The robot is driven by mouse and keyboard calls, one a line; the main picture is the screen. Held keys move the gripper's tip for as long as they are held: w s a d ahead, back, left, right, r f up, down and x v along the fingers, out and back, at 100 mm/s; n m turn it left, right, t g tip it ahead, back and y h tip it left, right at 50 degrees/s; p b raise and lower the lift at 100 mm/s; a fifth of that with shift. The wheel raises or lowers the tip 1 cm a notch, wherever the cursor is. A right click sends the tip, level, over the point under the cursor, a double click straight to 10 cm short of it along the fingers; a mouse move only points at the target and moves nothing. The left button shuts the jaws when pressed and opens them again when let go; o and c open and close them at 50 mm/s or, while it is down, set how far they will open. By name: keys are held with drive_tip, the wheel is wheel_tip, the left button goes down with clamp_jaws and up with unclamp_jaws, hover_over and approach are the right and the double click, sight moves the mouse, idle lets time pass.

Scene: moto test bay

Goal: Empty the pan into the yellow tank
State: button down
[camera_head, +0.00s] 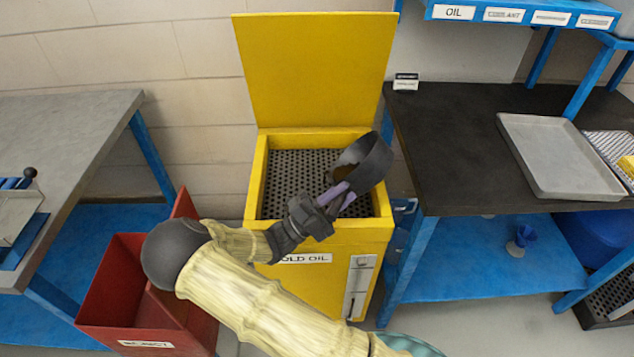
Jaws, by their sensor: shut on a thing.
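The yellow tank (380,235) stands at the centre with its lid (312,68) raised. A dark perforated grate (290,175) covers its open top, and a label reading "OLD OIL" is partly hidden by my arm. My gripper (335,197) is shut on the purple-grey handle of a dark round pan (372,158). The pan is tilted on its side over the right part of the tank's opening. Its inside is hard to see, and I cannot tell whether any liquid is in it or running out.
A red bin (105,290) stands on the floor at left, near a grey-topped bench (75,130). At right a black-topped bench (455,130) holds a grey tray (555,160) and a small sign (405,82). A blue shelf (480,12) hangs above it.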

drive_tip(key=shift+w+a+r+n+t+h+b, duration=0.15)
drive_tip(key=shift+a+r+n+t+b, duration=0.2)
drive_tip(key=shift+n+t+b, duration=0.45)
drive_tip(key=shift+w+a+r+n+t+h+b, duration=0.15)
drive_tip(key=shift+a+r+n+t+b, duration=0.15)
drive_tip(key=shift+n+t+b, duration=0.45)
drive_tip(key=shift+r+n+t, duration=0.1)
drive_tip(key=shift+n+t, duration=0.15)
drive_tip(key=m+g+p, duration=0.1)
drive_tip(key=d+m+g+p, duration=0.1)
drive_tip(key=m+g+p, duration=0.1)
drive_tip(key=p, duration=0.1)
drive_tip(key=shift+s+d+f+g, duration=0.2)
drive_tip(key=shift+s+f+g, duration=0.1)
drive_tip(key=shift+f, duration=0.05)
drive_tip(key=shift+s+d+f+m+g+y+p, duration=0.1)
drive_tip(key=shift+d+f+m+g+y+p, duration=0.2)
drive_tip(key=shift+m+y+p, duration=0.4)
drive_tip(key=shift+s+d+f+m+g, duration=0.1)
drive_tip(key=shift+d+f+m+g, duration=0.1)
drive_tip(key=shift+f+m, duration=0.15)
drive_tip(key=shift+s+d+f+m+g, duration=0.1)
drive_tip(key=shift+f+m+g, duration=0.15)
drive_tip(key=shift+f, duration=0.15)
